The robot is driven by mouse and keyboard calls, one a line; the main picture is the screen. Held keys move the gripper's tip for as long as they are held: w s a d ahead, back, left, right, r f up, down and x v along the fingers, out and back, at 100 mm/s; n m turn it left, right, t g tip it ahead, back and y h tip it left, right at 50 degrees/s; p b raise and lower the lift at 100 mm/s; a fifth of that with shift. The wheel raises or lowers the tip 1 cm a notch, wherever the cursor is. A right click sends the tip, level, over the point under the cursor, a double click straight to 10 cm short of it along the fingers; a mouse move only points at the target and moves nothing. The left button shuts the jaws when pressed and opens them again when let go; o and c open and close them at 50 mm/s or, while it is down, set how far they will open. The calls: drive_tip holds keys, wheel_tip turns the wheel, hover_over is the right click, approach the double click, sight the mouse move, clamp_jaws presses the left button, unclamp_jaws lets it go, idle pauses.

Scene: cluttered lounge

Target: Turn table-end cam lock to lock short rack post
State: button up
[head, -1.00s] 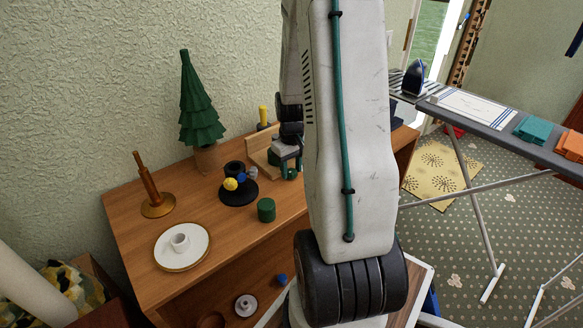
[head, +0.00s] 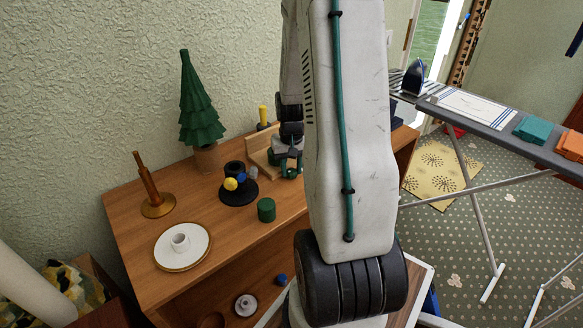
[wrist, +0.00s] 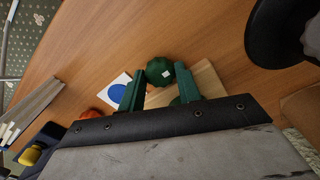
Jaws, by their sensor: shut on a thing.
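My gripper (wrist: 160,72), with green fingers, is shut on a dark green knob with a small white square, which I take for the cam lock (wrist: 159,70). The knob sits by a pale wooden board (wrist: 208,79). A white card with a blue dot (wrist: 117,91) lies beside it, and a red thing (wrist: 92,114) shows partly below. In the head view my gripper (head: 289,172) is low at the wooden rack (head: 258,145), hiding most of the knob. I cannot make out the short rack post or whether it is locked.
A black stand (head: 238,193) with yellow and blue balls is left of my gripper. A green cylinder (head: 266,210), plate with cup (head: 182,246), wooden candlestick (head: 157,204) and green tree (head: 198,110) share the wooden table (head: 130,205). An ironing board (head: 490,122) stands right.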

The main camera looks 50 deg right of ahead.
drive_tip(key=shift+m, duration=0.7)
drive_tip(key=o, duration=1)
